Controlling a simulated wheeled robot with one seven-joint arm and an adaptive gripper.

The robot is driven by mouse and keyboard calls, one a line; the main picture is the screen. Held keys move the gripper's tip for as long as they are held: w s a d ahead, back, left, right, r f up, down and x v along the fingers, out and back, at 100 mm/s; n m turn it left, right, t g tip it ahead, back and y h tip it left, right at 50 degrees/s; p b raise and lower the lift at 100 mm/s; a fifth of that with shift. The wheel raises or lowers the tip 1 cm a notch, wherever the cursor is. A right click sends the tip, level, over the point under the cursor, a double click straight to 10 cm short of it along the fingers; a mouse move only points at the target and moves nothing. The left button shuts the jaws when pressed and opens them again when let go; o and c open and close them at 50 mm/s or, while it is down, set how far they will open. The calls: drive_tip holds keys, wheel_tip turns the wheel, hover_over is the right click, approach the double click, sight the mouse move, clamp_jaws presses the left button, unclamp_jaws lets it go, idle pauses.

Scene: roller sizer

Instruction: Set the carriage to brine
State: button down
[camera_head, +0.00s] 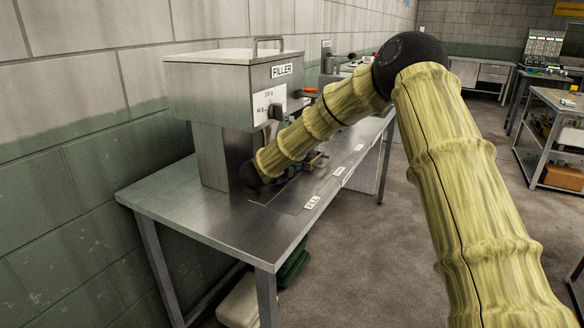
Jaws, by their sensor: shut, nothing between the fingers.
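A metal bench (215,225) runs away from me along the left wall. White labels stand along its right edge. The nearest label (312,202) appears to read FILL; the farther ones are too small to read, so I cannot tell which is brine. A small dark assembly (316,160) shows on the bench just behind my forearm, partly hidden; I cannot tell if it is the carriage. My arm reaches over the bench and ends in a black wrist joint beside the filler's base. My gripper is not visible, hidden behind the arm.
The steel filler (213,85), with a lid handle, a scale plate and a red-tipped lever (307,91), stands on the bench against the wall. Farther items (335,65) stand at the bench's far end. A grey shelf cart (560,110) is at right. Floor between is clear.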

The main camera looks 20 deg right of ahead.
drive_tip(key=shift+a, duration=0.1)
drive_tip(key=shift+s+a, duration=0.2)
drive_tip(key=v, duration=1.3)
drive_tip(key=shift+s+a+f+b, duration=0.1)
drive_tip(key=shift+s+f+b, duration=0.1)
drive_tip(key=shift+f+b, duration=0.2)
